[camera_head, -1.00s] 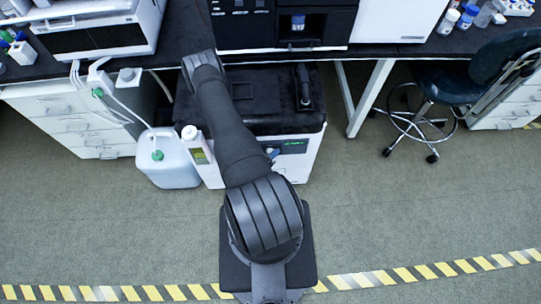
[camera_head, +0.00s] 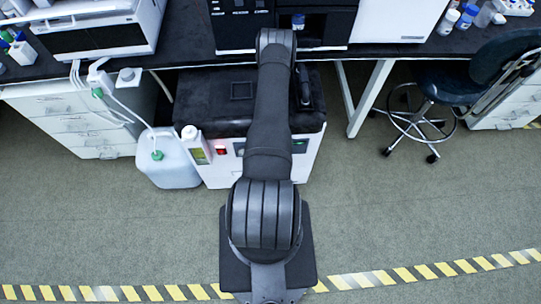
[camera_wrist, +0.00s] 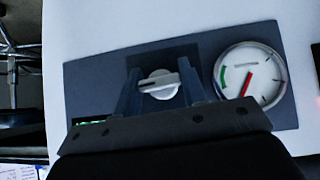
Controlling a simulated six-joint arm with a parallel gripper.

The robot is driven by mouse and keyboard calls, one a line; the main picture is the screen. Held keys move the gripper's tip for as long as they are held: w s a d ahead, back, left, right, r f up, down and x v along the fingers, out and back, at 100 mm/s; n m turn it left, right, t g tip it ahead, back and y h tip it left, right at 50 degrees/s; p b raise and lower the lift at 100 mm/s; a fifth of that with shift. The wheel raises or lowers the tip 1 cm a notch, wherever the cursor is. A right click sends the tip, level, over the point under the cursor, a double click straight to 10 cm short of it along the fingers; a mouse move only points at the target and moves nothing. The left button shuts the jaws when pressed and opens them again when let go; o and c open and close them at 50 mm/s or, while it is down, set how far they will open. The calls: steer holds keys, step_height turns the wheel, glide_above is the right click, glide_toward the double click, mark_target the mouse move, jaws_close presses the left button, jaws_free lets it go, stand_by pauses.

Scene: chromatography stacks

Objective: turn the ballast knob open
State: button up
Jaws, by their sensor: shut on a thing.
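The ballast knob (camera_wrist: 159,86) is a round silver knob with a raised bar across it, set in a dark blue panel (camera_wrist: 90,88). It shows in the wrist view, with the bar lying nearly level and slightly tilted. My gripper (camera_wrist: 158,76) has one finger on each side of the knob and is shut on it. In the head view my arm hides the knob and the gripper. The white pump unit (camera_head: 310,160) with the black top stands under the bench.
A round gauge (camera_wrist: 248,78) with a red needle and a green arc sits right of the knob. In the head view, a white jug (camera_head: 170,168) and a small bottle (camera_head: 195,148) stand left of the unit. A stool (camera_head: 430,100) stands at right. The floor in front is clear.

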steer(key=shift+y, duration=0.3)
stand_by(0.4)
steer(key=o, duration=1)
steer(key=v, duration=1.2)
